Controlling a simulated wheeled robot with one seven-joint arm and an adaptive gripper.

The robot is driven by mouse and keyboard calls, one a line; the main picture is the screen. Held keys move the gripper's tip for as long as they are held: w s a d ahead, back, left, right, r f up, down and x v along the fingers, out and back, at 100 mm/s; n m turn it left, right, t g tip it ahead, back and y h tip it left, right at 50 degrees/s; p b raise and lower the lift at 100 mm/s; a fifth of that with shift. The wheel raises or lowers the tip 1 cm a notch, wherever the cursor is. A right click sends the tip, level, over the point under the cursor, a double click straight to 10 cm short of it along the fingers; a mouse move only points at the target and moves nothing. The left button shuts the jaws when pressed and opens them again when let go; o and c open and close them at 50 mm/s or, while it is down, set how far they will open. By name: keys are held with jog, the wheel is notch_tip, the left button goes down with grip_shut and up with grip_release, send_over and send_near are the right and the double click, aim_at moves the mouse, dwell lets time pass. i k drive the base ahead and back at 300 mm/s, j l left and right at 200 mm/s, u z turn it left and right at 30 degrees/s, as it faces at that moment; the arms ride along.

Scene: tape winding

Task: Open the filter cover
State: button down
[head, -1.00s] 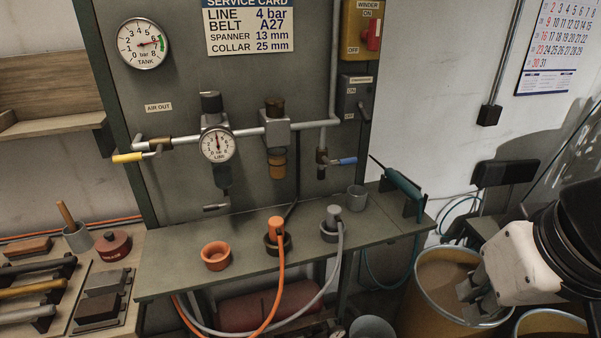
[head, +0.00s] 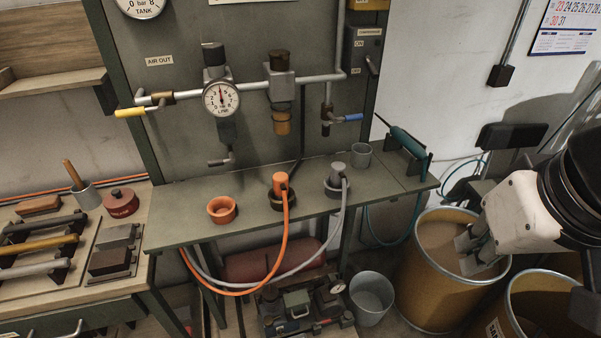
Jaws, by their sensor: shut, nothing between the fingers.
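My gripper (head: 468,252) is at the right, in front of the tan drum, shut and empty. It touches nothing that I can make out. No part is labelled as the filter cover, so I cannot tell which one it is. Low in the middle stands a compressor unit with a red tank (head: 262,262); on its deck is a greenish box with a handle (head: 296,303). On the wall panel's pipe hangs a unit with an amber bowl (head: 282,123), beside the line gauge (head: 220,99). My gripper is well to the right of all of these.
A narrow bench (head: 190,232) crosses below the panel, with an orange cup (head: 222,210), orange and grey hose ends, and a teal tool (head: 407,143). A grey bucket (head: 371,300) stands beside the compressor. Drums (head: 427,285) fill the right. A tool table is at left.

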aim_at(293, 302)
jog(key=u, duration=1.35)
jog(key=k+j+u, duration=0.3)
jog(key=k, duration=0.15)
jog(key=l, duration=0.1)
